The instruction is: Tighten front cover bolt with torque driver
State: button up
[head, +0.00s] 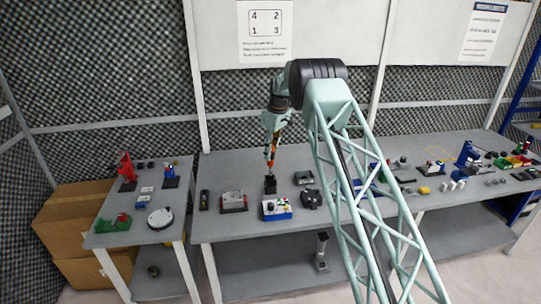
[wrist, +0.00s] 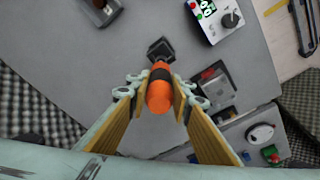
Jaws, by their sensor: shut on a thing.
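The torque driver has an orange handle with a dark band; it stands nearly upright in the head view (head: 270,153) and is seen end-on in the wrist view (wrist: 159,98). My gripper (head: 272,140) is shut around its handle, with a finger on each side in the wrist view (wrist: 160,86). The driver's lower end is over a small black block (head: 270,185), also beyond the handle in the wrist view (wrist: 160,48). I cannot tell whether the tip sits in the block. A grey unit with a red part (head: 233,201) lies to the left. No bolt can be made out.
A blue and white control box (head: 276,210) stands just in front of the black block. Dark devices (head: 304,178) lie to the right. A side table (head: 150,222) at left holds a red stand (head: 127,168) and a round white dial (head: 160,218). Clear bench lies behind the block.

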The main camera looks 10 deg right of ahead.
jog(key=shift+r, duration=0.15)
dwell(0.3)
jog(key=shift+r+p, duration=2.05)
jog(key=shift+r, duration=2.3)
